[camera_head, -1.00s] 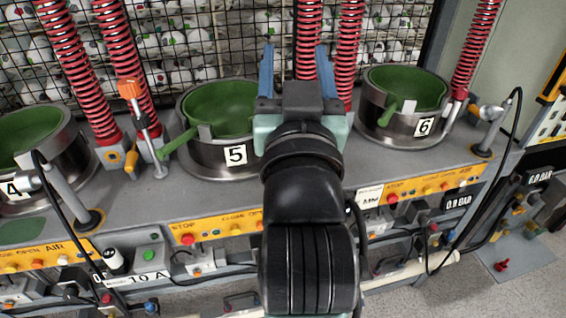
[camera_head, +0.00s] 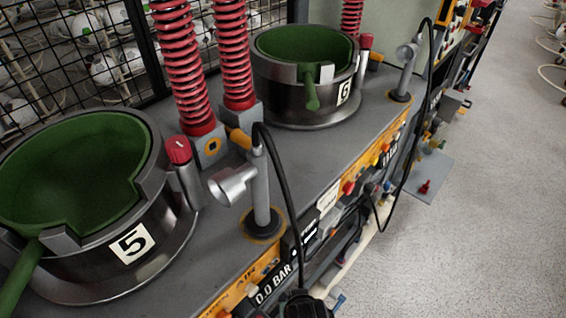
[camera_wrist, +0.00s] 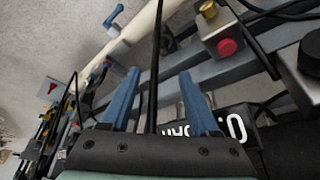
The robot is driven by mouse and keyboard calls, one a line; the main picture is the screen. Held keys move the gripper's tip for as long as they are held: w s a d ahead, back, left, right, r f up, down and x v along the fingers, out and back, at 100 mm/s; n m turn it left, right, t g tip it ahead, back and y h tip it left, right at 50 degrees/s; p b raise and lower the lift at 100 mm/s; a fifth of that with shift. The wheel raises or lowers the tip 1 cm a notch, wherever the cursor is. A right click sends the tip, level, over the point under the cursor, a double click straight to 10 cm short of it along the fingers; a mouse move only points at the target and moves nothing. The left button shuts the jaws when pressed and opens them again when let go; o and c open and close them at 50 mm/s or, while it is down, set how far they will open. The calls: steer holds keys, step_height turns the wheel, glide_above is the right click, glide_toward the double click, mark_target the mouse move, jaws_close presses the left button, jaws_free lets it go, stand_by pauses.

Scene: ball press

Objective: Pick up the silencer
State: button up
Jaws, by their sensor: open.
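No part is labelled as a silencer, so I cannot tell for sure which thing it is. A small red part (camera_head: 425,187) lies on a grey plate (camera_head: 432,172) on the floor, right of the bench in the head view. The wrist view shows a red spot on a grey plate (camera_wrist: 50,88) at the left, too small to make out. My gripper (camera_wrist: 158,80) has two blue fingers spread apart with nothing held between them. It points at the bench front, apart from the plate. In the head view only a dark bit of my arm shows at the bottom edge.
The grey bench (camera_head: 335,145) carries green-lined cups 5 (camera_head: 75,170) and 6 (camera_head: 305,75), red springs and a silver nozzle (camera_head: 235,185) with a hanging black cable. A pale pipe (camera_wrist: 125,40) with a blue handle runs near my fingers.

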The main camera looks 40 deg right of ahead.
steer(key=shift+a+b+x, duration=0.2)
steer(key=shift+b+x, duration=1.45)
steer(key=shift+x, duration=4.5)
steer(key=shift+w, duration=0.15)
jaws_close()
